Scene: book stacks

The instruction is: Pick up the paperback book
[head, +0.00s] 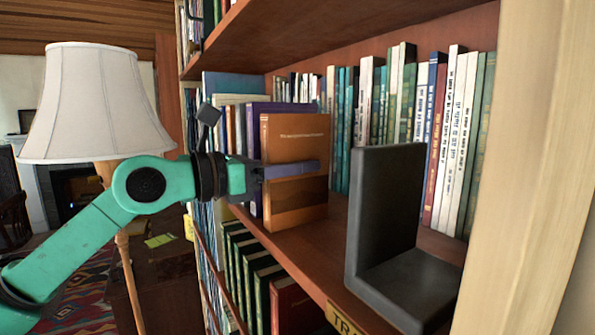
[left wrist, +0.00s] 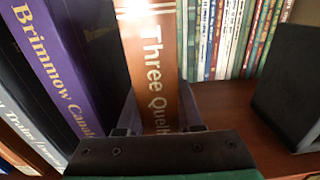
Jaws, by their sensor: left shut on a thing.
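The paperback book (head: 296,137) is orange-brown and stands upright at the near end of a row on the middle shelf. Its cover faces the head camera. My left gripper (head: 300,168) is shut on the book from the spine side, one finger lying across the cover at mid-height. In the left wrist view the fingers (left wrist: 160,118) flank the spine. The far finger is hidden in the head view. The book's lower edge appears at shelf level; I cannot tell whether it touches.
A purple book (left wrist: 65,75) stands close left of the paperback. A dark grey bookend (head: 385,225) stands to the right on the shelf (head: 322,250), with bare shelf between. More books line the back. A lamp (head: 95,105) stands at left.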

